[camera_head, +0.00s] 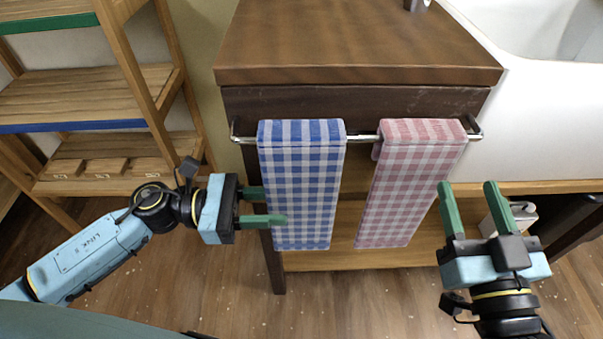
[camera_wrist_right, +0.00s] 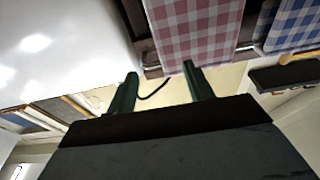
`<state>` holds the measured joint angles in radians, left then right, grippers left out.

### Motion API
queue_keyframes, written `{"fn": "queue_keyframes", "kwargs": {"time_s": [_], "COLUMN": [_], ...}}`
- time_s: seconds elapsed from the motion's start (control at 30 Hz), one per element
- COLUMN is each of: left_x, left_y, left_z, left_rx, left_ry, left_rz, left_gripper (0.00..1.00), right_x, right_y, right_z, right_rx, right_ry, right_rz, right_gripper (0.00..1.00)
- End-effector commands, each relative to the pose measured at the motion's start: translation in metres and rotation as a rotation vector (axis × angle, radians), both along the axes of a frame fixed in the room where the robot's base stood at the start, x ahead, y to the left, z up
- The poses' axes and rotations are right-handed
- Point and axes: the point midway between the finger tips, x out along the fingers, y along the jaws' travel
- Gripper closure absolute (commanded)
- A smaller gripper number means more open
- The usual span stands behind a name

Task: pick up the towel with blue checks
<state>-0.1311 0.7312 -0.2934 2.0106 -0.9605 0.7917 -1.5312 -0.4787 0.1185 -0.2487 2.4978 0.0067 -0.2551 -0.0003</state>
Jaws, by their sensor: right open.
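The blue-checked towel (camera_head: 305,185) hangs over the metal rail on the side of the wooden cabinet. It also shows at the top right of the right wrist view (camera_wrist_right: 292,22). My left gripper (camera_head: 276,207) is at the towel's lower left edge with its fingers apart. The nearer finger crosses in front of the cloth; the other finger's tip ends at the towel's edge and seems hidden behind it. My right gripper (camera_head: 468,184) is open and empty, below and right of the pink-checked towel (camera_head: 412,185); its fingers also show in the right wrist view (camera_wrist_right: 160,70).
The metal rail (camera_head: 361,137) holds both towels, with a narrow gap between them. The wooden cabinet top (camera_head: 355,40) is above. A wooden shelf unit (camera_head: 95,90) stands at the left. A white basin (camera_head: 540,110) is at the right, with a metal container (camera_head: 522,214) below.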

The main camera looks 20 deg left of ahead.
Motion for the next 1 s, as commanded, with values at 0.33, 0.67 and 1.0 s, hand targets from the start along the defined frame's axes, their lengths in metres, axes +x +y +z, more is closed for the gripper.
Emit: {"fn": "queue_keyframes", "kwargs": {"time_s": [0.33,0.67,1.0], "left_x": [0.014,0.015,0.015], "left_y": [-0.040,-0.046,-0.046], "left_z": [0.001,0.001,0.000], "left_rx": [0.000,0.000,0.001], "left_ry": [-0.002,0.001,0.001], "left_rz": [0.000,0.002,0.002], "left_gripper": [0.64,0.65,1.00], "right_x": [-0.009,-0.010,-0.010], "right_y": [0.003,0.003,0.003], "right_z": [0.031,0.034,0.034], "right_rx": [0.062,0.068,0.068], "right_ry": [-0.193,-0.209,-0.209], "right_rz": [0.013,0.014,0.014], "right_gripper": [0.48,0.48,0.48]}}
